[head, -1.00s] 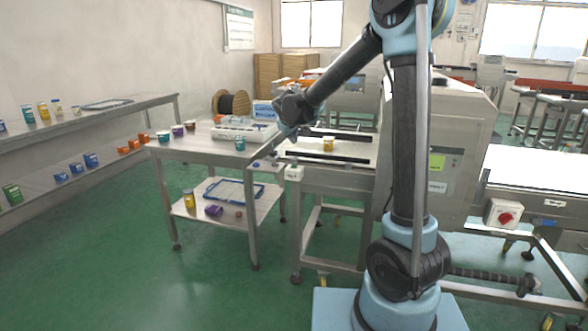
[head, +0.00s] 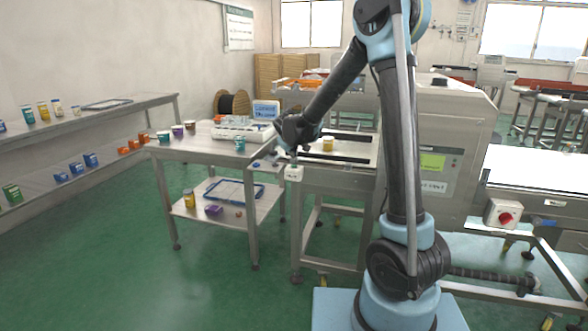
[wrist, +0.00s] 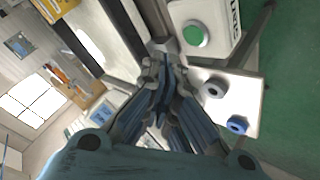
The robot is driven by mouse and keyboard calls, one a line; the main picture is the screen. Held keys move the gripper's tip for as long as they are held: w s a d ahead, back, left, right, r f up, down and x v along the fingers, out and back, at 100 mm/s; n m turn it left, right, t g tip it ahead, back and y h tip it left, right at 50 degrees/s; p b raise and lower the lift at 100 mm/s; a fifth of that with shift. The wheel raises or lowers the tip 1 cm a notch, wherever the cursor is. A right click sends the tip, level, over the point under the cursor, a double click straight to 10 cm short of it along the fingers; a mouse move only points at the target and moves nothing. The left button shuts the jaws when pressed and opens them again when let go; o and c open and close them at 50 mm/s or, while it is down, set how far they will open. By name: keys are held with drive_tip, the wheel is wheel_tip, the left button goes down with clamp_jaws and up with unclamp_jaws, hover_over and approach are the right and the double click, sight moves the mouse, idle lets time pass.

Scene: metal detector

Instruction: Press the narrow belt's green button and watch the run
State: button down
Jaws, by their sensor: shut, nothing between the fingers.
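The green button (wrist: 195,34) sits on a white box with dark lettering (wrist: 228,22) in the wrist view. The same small white box (head: 294,174) is at the near left end of the narrow belt (head: 345,154) in the head view, where the green button is hidden. My gripper (wrist: 163,48) is shut and empty. Its fingertips are just left of the button in the wrist view; I cannot tell if they touch the box. In the head view, my gripper (head: 292,154) is just above the box.
A steel table (head: 190,148) with cups and a white tray stands left of the belt. The detector housing (head: 455,140) is to the right. A box with a red knob (head: 503,215) is on another frame. Green floor (head: 130,250) is clear at left.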

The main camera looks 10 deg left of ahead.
sight(294, 166)
drive_tip(key=shift+f, duration=1.1)
